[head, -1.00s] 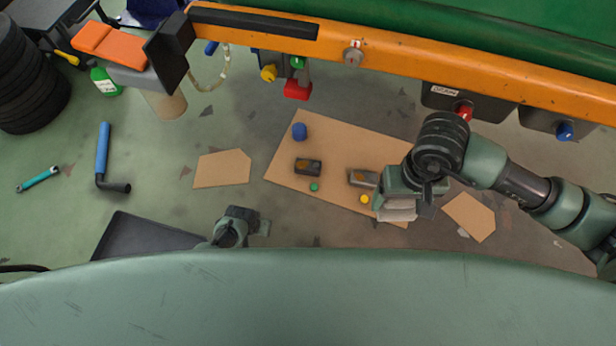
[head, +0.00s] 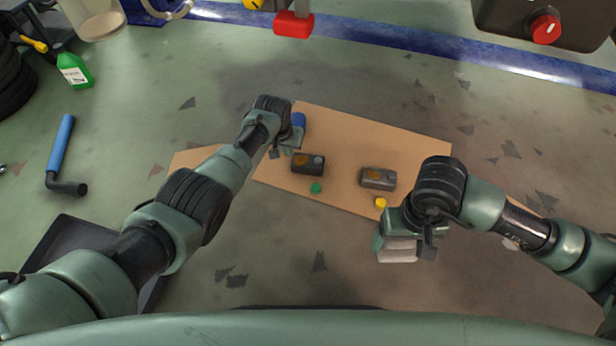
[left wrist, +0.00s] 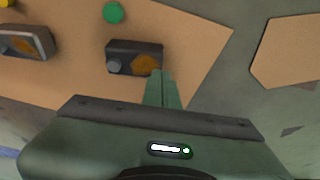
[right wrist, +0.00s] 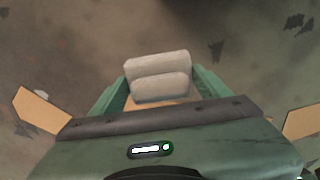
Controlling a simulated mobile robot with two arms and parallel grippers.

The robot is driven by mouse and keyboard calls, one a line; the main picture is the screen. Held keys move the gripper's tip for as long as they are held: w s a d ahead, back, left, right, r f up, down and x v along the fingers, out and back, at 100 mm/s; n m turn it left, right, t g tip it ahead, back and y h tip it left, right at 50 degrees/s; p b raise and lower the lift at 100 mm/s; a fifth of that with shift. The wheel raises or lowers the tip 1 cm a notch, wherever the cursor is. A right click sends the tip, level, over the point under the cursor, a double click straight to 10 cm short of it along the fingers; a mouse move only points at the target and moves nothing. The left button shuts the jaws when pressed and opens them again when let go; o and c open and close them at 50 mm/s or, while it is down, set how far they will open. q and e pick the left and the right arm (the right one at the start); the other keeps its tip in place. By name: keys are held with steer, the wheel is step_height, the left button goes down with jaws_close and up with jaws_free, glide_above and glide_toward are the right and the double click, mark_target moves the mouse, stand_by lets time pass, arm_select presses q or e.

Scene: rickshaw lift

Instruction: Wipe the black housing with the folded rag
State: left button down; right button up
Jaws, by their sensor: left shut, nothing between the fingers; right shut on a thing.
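Two dark housings lie on the cardboard sheet (head: 345,135). The left housing (head: 308,164) has an orange-brown patch and a grey knob; it also shows in the left wrist view (left wrist: 120,57). The right housing (head: 378,179) has a brownish patch and a greyer edge. My left gripper (head: 287,151) is shut and empty, just left of the left housing; in the left wrist view its fingertips appear close to that housing, but contact cannot be told. My right gripper (right wrist: 158,82) is shut on the pale folded rag (right wrist: 158,75), over bare floor right of the sheet's front edge.
A green cap (head: 316,188) and a yellow cap (head: 381,202) lie in front of the housings. A blue round part (head: 298,121) stands near my left gripper. A red knob (head: 546,29) hangs at upper right. A blue-handled tool (head: 61,150) lies far left.

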arm_select(q)
steer(key=w+b, duration=0.1)
steer(key=b, duration=0.1)
steer(key=w+d+b, duration=0.1)
steer(key=w, duration=0.1)
steer(key=shift+d+b, duration=0.15)
steer(key=shift+b, duration=0.2)
steer(key=b, duration=0.5)
glide_above(295, 159)
steer(key=s, duration=0.1)
steer(key=f, duration=0.4)
steer(key=shift+a+f, duration=0.2)
steer(key=shift+f, duration=0.1)
arm_select(e)
step_height(295, 159, down, 10)
steer(key=shift+w+f, duration=0.15)
steer(key=shift+f, duration=0.05)
arm_select(q)
steer(key=shift+f+b, duration=0.85)
steer(key=shift+f, duration=0.2)
arm_select(e)
steer(key=shift+f, duration=0.95)
arm_select(q)
steer(key=shift+r, duration=0.15)
arm_select(e)
steer(key=shift+r, duration=0.2)
